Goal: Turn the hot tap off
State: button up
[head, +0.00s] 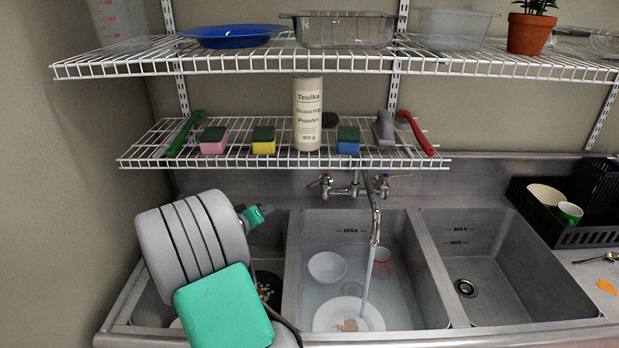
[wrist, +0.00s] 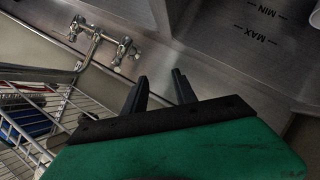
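The tap (head: 356,190) is on the wall behind the middle basin. Its red-marked hot handle (head: 325,183) is on the left and a blue-marked handle (head: 383,183) is on the right. Water (head: 368,280) runs from the spout (head: 375,225) into the middle basin. My gripper (head: 268,210) is left of the hot handle, apart from it. In the wrist view, my gripper (wrist: 160,88) has its two dark fingers apart with nothing between them. The tap body (wrist: 98,35) lies beyond them at upper left; I cannot tell its handle colours there.
A wire shelf (head: 280,160) with sponges, brushes and a scouring powder can (head: 307,115) hangs above the tap. The middle basin (head: 420,300) holds water, a bowl (head: 326,267), a plate (head: 335,312) and a red mug (head: 382,262). The right basin (head: 510,290) is empty.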

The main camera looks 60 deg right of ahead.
aim_at(311, 185)
jog(key=s+d+h+p, duration=0.1)
jog(key=s+d, duration=0.1)
jog(key=d, duration=0.3)
jog(key=s+d+r+g+h+p, duration=0.1)
jog(key=s+d, duration=0.1)
jog(key=d, duration=0.3)
jog(key=s+d+n+g+h+p, duration=0.1)
jog(key=s+d+h, duration=0.1)
jog(key=d, duration=0.3)
jog(key=shift+s+d+r, duration=0.25)
jog(key=shift+s+r, duration=0.15)
jog(key=shift+s, duration=0.05)
jog(key=shift+d+f, duration=0.1)
jog(key=shift+d, duration=0.4)
jog(key=c, duration=0.7)
grip_shut()
jog(key=shift+w, duration=0.15)
